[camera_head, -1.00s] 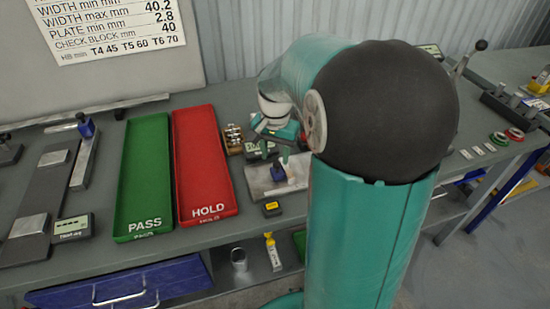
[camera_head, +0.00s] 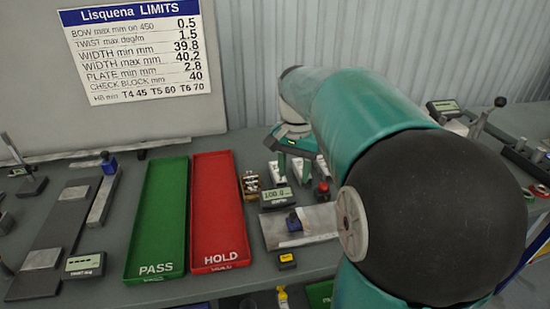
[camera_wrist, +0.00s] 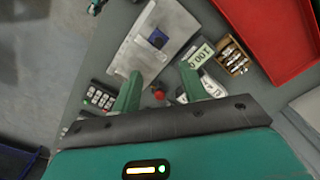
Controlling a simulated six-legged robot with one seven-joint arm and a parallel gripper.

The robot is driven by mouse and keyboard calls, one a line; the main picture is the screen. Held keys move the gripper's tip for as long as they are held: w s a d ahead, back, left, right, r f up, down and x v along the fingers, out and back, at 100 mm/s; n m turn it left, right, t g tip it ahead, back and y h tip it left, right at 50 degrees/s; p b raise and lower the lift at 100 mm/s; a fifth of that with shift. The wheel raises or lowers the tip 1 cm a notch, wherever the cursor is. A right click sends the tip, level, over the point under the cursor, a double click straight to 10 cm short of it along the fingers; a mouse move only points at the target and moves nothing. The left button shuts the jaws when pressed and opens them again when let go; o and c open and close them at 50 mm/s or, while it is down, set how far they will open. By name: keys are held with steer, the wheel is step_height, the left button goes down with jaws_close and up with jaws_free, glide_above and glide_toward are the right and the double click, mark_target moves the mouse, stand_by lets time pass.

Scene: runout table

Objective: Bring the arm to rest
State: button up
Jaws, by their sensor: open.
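My teal arm (camera_head: 375,110) reaches over the right part of the bench in the head view, its large black joint in the foreground. My gripper (camera_head: 290,172) points down above the bench behind a metal plate with a small blue block. In the wrist view my gripper (camera_wrist: 160,90) shows two green fingers spread apart with nothing between them. A red knob (camera_wrist: 159,94) shows beyond the gap, on the bench below. The fingers appear clear of the bench items. My arm hides part of the bench and the metal plate's right end.
A green PASS tray (camera_head: 158,220) and a red HOLD tray (camera_head: 218,210) lie left of my gripper. A grey metal plate (camera_head: 325,222), a digital readout (camera_head: 276,198) and a box of small metal parts (camera_head: 250,185) are close by. A limits board (camera_head: 145,50) stands behind.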

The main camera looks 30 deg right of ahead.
steer(key=s+a+f+n+t, duration=0.1)
steer(key=s+a+n+t, duration=0.4)
steer(key=s+a+n, duration=0.6)
steer(key=s+a, duration=0.3)
steer(key=a, duration=0.3)
steer(key=shift+s+f+t, duration=0.15)
steer(key=shift+s+t, duration=0.1)
steer(key=shift+t, duration=0.05)
